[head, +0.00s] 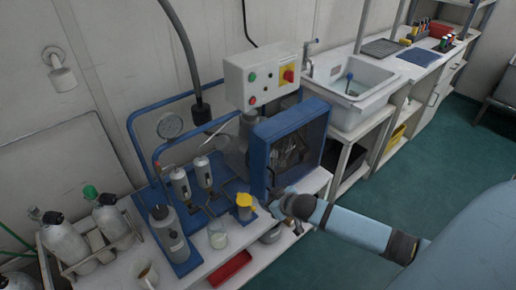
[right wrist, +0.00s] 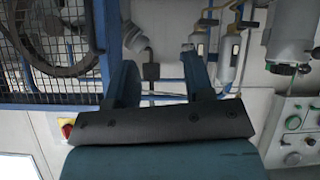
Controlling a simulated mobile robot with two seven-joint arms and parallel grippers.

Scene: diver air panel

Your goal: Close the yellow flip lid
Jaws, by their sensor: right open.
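The yellow flip lid (head: 244,199) sits on top of a small grey container on the bench in the head view. It is too small to tell its exact angle. My right gripper (head: 278,203) is just right of it, in front of the blue guarded machine, apparently apart from the lid. In the right wrist view my right gripper (right wrist: 161,75) shows two dark fingers spread apart with nothing between them. I cannot make out the lid in the right wrist view. My left gripper is not in view.
The blue mesh guard (head: 290,145) stands close behind my right gripper. A control box (head: 262,78) is above it. A sink (head: 350,90) is at the back.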

